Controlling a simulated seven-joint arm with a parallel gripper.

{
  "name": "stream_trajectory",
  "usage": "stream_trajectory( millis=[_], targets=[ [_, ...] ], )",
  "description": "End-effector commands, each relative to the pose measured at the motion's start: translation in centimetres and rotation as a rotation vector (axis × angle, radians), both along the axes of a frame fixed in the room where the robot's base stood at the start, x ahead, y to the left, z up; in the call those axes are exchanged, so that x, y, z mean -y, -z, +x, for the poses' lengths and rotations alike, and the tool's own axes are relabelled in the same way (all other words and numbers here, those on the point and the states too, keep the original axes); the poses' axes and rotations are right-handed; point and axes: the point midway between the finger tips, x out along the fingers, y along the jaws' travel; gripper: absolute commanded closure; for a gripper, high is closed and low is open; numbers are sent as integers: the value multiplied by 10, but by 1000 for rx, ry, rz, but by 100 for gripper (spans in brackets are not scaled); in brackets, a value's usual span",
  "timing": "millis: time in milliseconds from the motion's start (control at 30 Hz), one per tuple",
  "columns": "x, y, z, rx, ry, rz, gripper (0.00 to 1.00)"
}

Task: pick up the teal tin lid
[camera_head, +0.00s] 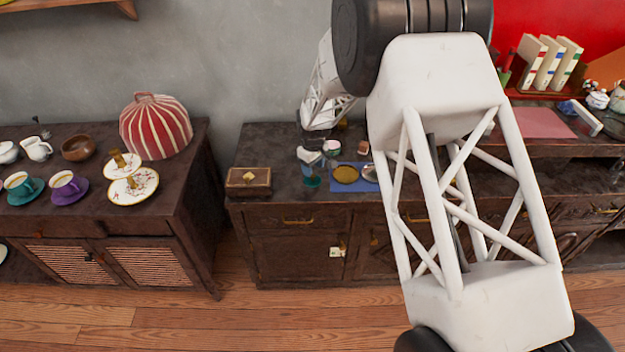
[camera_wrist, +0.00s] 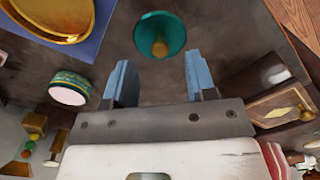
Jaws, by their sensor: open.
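The teal tin lid (camera_wrist: 172,32), round with a gold knob in its middle, lies on the dark cabinet top at the top centre of the wrist view. In the head view the teal lid (camera_head: 312,182) shows just below my gripper (camera_head: 310,160), partly hidden by it. My gripper (camera_wrist: 160,75) is open and empty, its two blue-grey fingers spread apart. In the wrist view the lid lies just beyond the fingertips, roughly centred between them. I cannot tell the height of the fingers above it.
A gold dish (camera_head: 346,174) lies on a blue mat (camera_head: 342,188) right of the lid. A small green-banded tin (camera_wrist: 69,87) stands left of my fingers in the wrist view. A brown wooden box (camera_head: 249,181) stands on the left of the cabinet top. Bare surface lies between box and lid.

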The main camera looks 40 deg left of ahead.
Motion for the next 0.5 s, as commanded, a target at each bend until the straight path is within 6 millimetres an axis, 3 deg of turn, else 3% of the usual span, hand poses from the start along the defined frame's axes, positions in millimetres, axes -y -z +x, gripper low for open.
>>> stream_trajectory(
  millis=[300, 500],
  targets=[
    [-3, 33, 0, 0, 0, 0, 49],
    [-3, 39, 1, 1, 0, 1, 49]
  ],
)
